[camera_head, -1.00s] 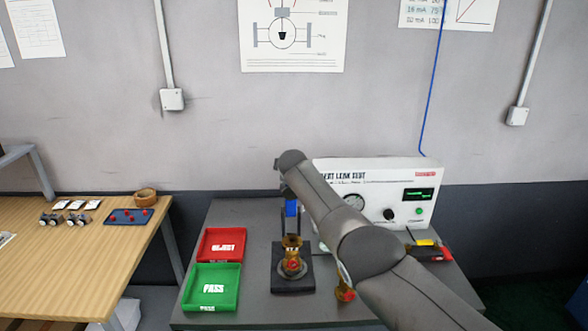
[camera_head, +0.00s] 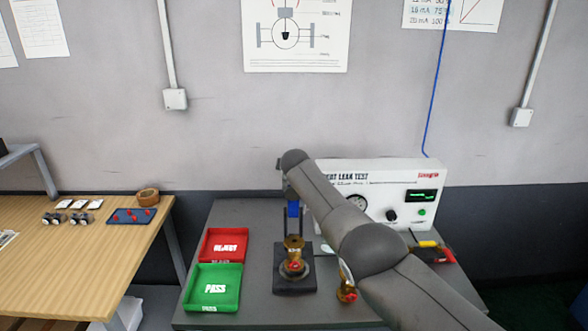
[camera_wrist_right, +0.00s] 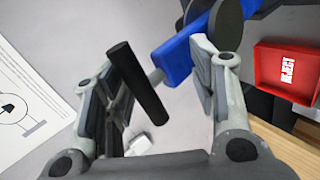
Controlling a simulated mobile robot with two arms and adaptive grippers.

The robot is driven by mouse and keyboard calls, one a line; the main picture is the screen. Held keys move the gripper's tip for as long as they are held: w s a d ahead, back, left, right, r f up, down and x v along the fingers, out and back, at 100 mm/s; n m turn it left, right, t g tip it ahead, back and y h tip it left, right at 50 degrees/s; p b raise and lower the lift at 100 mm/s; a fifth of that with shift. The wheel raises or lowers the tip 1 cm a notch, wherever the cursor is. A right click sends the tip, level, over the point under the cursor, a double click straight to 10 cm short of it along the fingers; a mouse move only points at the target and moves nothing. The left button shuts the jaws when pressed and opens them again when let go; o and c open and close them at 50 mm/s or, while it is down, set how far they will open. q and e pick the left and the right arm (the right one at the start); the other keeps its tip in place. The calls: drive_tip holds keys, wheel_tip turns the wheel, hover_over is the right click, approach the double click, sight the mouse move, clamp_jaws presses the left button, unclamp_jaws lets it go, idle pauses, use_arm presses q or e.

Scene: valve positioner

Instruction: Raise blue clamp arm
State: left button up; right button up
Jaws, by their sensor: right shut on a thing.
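The blue clamp arm (camera_head: 293,209) stands raised at the back of the black fixture base (camera_head: 294,281), above a brass valve (camera_head: 294,252) with a red part. In the right wrist view the blue clamp arm (camera_wrist_right: 178,60) runs between my fingers, with a black rod-shaped handle (camera_wrist_right: 137,82) beside it. My right gripper (camera_wrist_right: 160,85) is shut on the blue clamp arm, and the right-hand finger lies against the blue part. In the head view my right arm comes in from the right and hides most of this gripper. My left gripper is in neither view.
A red REJECT tray (camera_head: 244,247) and a green PASS tray (camera_head: 238,292) sit left of the fixture. A white leak tester (camera_head: 400,175) stands behind my arm. Another brass valve (camera_head: 346,291) stands right of the base. A wooden table (camera_head: 70,270) is further left.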

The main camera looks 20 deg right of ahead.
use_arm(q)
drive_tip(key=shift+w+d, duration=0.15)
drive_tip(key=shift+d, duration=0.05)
use_arm(e)
drive_tip(key=shift+s+f, duration=0.25)
drive_tip(key=shift+f, duration=0.05)
drive_tip(key=shift+s, duration=0.15)
drive_tip(key=shift+c, duration=0.2)
drive_tip(key=v, duration=1.1)
drive_tip(key=shift+a+r, duration=0.15)
drive_tip(key=shift+r, duration=0.35)
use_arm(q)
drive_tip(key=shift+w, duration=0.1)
use_arm(e)
drive_tip(key=shift+f, duration=0.1)
